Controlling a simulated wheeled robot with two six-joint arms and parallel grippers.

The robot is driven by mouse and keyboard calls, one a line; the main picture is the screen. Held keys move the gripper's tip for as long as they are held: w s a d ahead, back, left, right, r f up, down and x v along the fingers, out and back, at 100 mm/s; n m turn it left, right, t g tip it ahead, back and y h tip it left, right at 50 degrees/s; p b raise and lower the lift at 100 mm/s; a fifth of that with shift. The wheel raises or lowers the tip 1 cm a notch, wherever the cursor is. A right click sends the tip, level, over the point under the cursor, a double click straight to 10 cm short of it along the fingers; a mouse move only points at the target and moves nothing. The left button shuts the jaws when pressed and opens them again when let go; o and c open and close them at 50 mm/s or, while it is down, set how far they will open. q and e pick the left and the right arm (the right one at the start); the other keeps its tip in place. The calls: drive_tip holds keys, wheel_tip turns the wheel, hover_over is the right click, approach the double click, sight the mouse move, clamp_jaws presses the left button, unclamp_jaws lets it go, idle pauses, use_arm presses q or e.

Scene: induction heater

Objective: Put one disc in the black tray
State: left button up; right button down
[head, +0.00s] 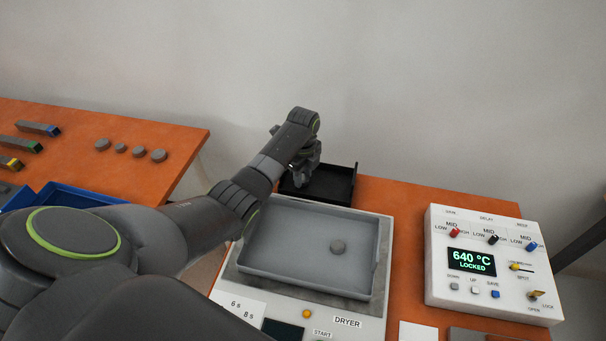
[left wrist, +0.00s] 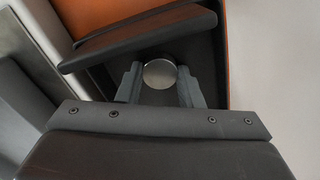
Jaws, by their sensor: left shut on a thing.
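The black tray (head: 343,186) stands on the orange table behind the dryer. My left gripper (head: 301,178) is at the left part of the black tray, over or in it. In the left wrist view, my left gripper (left wrist: 160,85) is shut on a round grey disc (left wrist: 160,74), with one finger on each side. The black tray (left wrist: 215,68) shows around and below the fingers there. I cannot tell whether the held disc touches the tray floor. My right gripper is not in view.
The dryer (head: 376,323) is in front of the black tray. A white control box (head: 440,240) reading 640 °C LOCKED stands at the right. On the left table, several discs (head: 120,148) lie in a row near colored-end bars (head: 37,128) and a blue tray (head: 80,196).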

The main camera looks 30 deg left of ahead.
use_arm(q)
drive_tip(key=shift+f, duration=0.15)
drive_tip(key=o, duration=1)
drive_tip(key=shift+o, duration=0.2)
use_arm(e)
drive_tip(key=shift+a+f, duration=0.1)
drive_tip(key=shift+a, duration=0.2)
use_arm(q)
drive_tip(key=shift+r, duration=0.5)
wheel_tip(320, 180, up, 11)
drive_tip(key=shift+r+b, duration=0.2)
drive_tip(key=shift+b, duration=0.1)
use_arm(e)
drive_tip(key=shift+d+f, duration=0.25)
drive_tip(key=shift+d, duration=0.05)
